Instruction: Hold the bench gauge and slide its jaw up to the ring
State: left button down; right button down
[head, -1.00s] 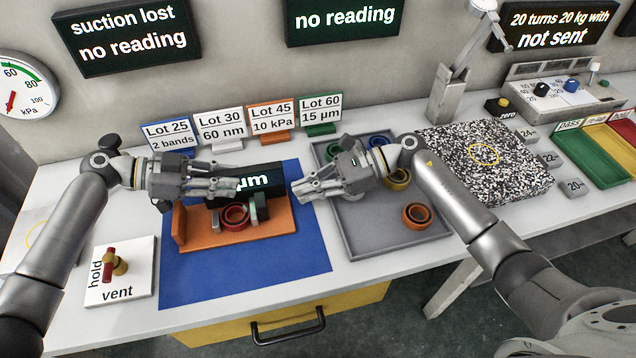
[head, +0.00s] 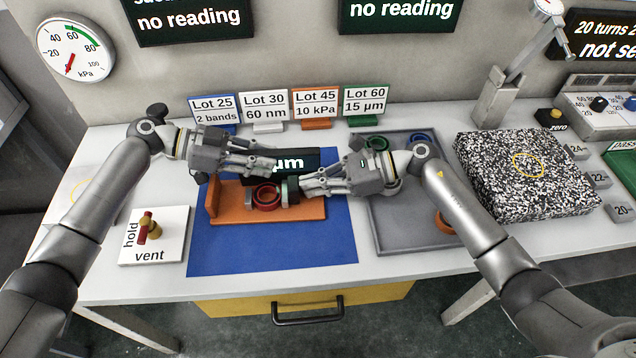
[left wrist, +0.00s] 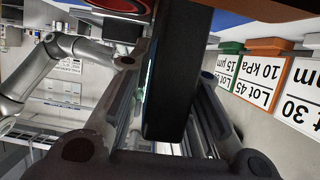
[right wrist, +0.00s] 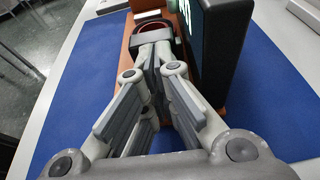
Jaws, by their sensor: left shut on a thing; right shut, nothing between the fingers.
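The bench gauge has an orange base (head: 230,212) with an upright end plate at its left, and a black display block (head: 308,160) showing "µm" at its back. My left gripper (head: 272,165) is shut on the display block; the left wrist view shows the dark block (left wrist: 175,85) between its fingers. A red ring (head: 265,198) lies on the base.
A blue mat (head: 270,258) lies under the gauge. A grey tray (head: 400,240) with rings is on the right, partly behind my right arm. The hold/vent valve plate (head: 165,250) is at left. Lot cards (head: 265,105) stand behind. A speckled block (head: 520,175) stands farther right.

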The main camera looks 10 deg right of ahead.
pick_arm(q)
jog(key=shift+s+d, duration=0.15)
jog(key=shift+d, duration=0.1)
pick_arm(e)
jog(key=shift+s+a, duration=0.15)
jog(key=shift+a, duration=0.1)
jog(key=shift+d, duration=0.1)
pick_arm(q)
jog(key=shift+a, duration=0.15)
pick_arm(e)
jog(key=v, duration=1)
jog(key=shift+d, duration=0.2)
pick_arm(q)
jog(key=c, duration=1.2)
grip_release()
jog(key=shift+c, duration=0.2)
pick_arm(e)
jog(key=shift+f, duration=0.1)
